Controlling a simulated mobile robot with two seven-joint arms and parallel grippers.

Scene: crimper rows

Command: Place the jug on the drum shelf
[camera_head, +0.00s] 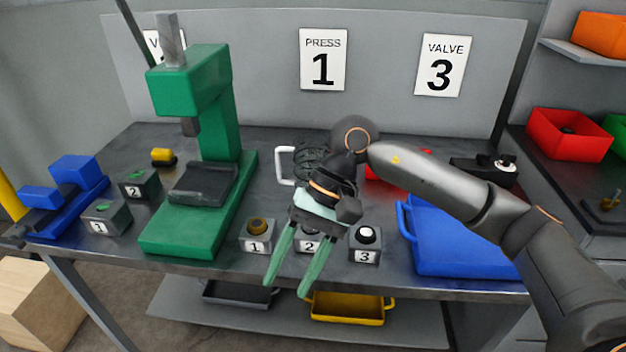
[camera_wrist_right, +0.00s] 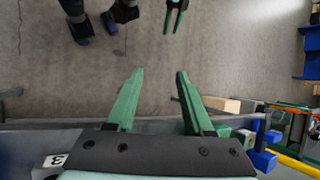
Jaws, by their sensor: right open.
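A white handle (camera_head: 279,166) stands on the bench behind my right gripper. It seems to belong to a jug whose dark, see-through body (camera_head: 309,153) is partly hidden by my wrist. My right gripper (camera_head: 287,289) is open, with its green fingers pointing down at the bench's front edge, in front of the handle and apart from it. In the right wrist view its fingers (camera_wrist_right: 160,73) are spread with nothing between them, above the floor. My left gripper (camera_wrist_right: 172,32) shows small at the top of that view, its tips apart. I cannot tell which shelf is the drum shelf.
Numbered blocks (camera_head: 257,236) line the bench front, near my right gripper. A green press (camera_head: 192,224) stands left, a blue bin (camera_head: 460,240) right. A lower shelf (camera_head: 230,320) holds a yellow tray (camera_head: 346,308). A wall shelf (camera_head: 584,53) and red bin (camera_head: 568,134) are far right.

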